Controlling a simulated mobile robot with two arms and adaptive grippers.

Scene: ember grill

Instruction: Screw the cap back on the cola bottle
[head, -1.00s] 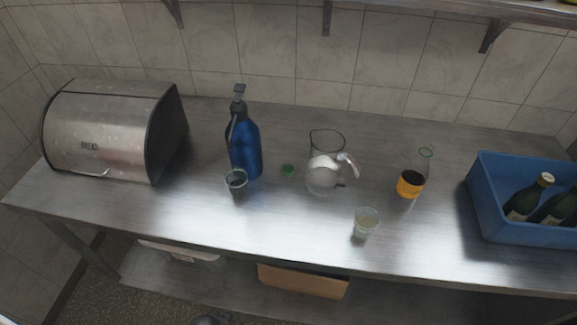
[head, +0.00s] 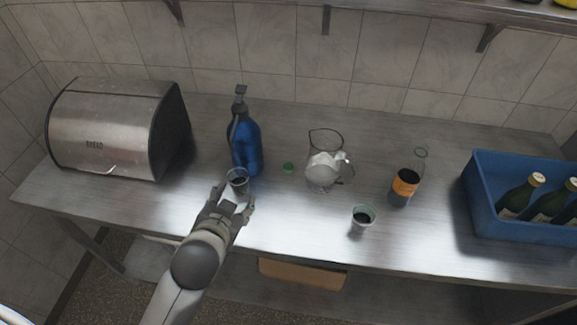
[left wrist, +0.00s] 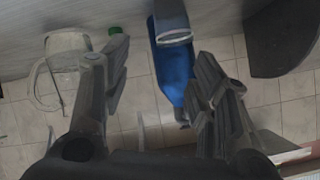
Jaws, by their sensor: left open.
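The cola bottle (head: 405,185) stands upright at the right of the counter, with dark liquid, an orange label and a clear neck without a cap on top. A small green cap (head: 288,168) lies on the counter between the blue pump bottle and the glass jug. It also shows in the left wrist view (left wrist: 115,30). My left gripper (head: 232,198) is open and empty at the front of the counter, its fingertips just short of a small glass (head: 238,182). That glass shows beyond the fingers in the left wrist view (left wrist: 174,22). My right gripper is out of view.
The blue pump bottle (head: 245,147) stands close behind the small glass. A glass jug (head: 323,170) and another small glass (head: 362,219) stand mid-counter. A bread bin (head: 105,132) is at left, a blue crate (head: 480,205) with green bottles at right. The front middle is clear.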

